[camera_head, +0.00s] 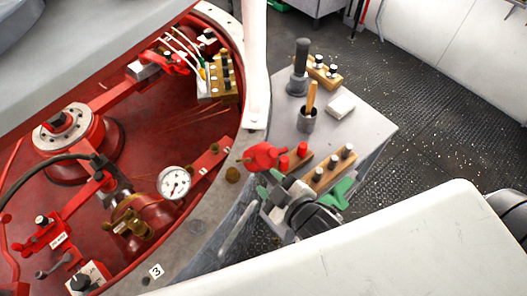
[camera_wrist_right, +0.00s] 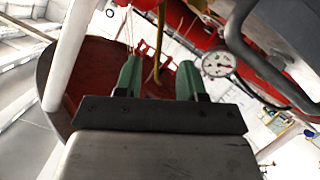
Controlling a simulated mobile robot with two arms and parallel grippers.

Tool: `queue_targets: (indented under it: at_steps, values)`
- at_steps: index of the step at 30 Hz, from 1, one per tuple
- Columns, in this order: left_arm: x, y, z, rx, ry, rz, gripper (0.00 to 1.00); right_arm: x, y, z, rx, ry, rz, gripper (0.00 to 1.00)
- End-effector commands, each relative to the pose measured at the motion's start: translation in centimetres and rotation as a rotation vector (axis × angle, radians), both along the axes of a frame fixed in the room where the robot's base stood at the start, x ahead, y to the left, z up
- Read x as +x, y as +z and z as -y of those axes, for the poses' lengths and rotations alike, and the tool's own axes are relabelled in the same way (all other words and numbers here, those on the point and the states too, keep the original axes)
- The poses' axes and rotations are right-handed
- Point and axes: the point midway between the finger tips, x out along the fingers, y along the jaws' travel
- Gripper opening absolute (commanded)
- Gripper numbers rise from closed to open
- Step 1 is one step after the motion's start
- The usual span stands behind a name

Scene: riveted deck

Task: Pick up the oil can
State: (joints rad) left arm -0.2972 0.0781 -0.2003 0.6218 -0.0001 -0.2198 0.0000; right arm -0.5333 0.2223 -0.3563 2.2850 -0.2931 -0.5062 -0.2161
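A small red object (camera_head: 264,157), possibly the oil can, is at the near left corner of the grey worktop, by the round pit's rim; its shape is hard to make out. My right gripper (camera_head: 269,184) is just below it in the head view, with its green fingertips apart. In the right wrist view the two green fingers (camera_wrist_right: 159,80) are also apart, with nothing held between them. My left gripper is not in view.
The worktop (camera_head: 368,128) also bears wooden blocks with pegs (camera_head: 330,168), a dark cup with a wooden handle (camera_head: 308,118), a dark upright tool (camera_head: 299,70) and a white block (camera_head: 341,106). The red pit (camera_head: 150,100) with a gauge (camera_head: 174,183) lies left. Dark floor (camera_head: 440,110) is open at right.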

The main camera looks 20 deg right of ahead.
Motion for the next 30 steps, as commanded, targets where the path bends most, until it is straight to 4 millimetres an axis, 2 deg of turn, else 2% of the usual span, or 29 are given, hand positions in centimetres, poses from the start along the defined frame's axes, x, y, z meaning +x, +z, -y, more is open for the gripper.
queue_targets:
  at_steps: [4,11,17,21,30]
  values:
    - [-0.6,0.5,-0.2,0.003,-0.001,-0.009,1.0,2.4,-0.7,-0.7,0.0,0.0,0.001,0.4]
    - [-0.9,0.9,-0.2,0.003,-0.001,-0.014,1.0,4.1,-1.3,-1.2,0.001,0.0,0.0,0.4]
    - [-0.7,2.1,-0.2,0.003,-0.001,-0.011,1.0,6.7,-1.8,-2.1,0.002,-0.001,0.0,0.4]
    - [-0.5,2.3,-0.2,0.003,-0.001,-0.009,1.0,8.2,-2.6,-2.5,0.001,0.001,0.0,0.4]
    - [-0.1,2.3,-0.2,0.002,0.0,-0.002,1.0,8.5,-2.9,-2.6,0.001,0.001,-0.001,0.38]
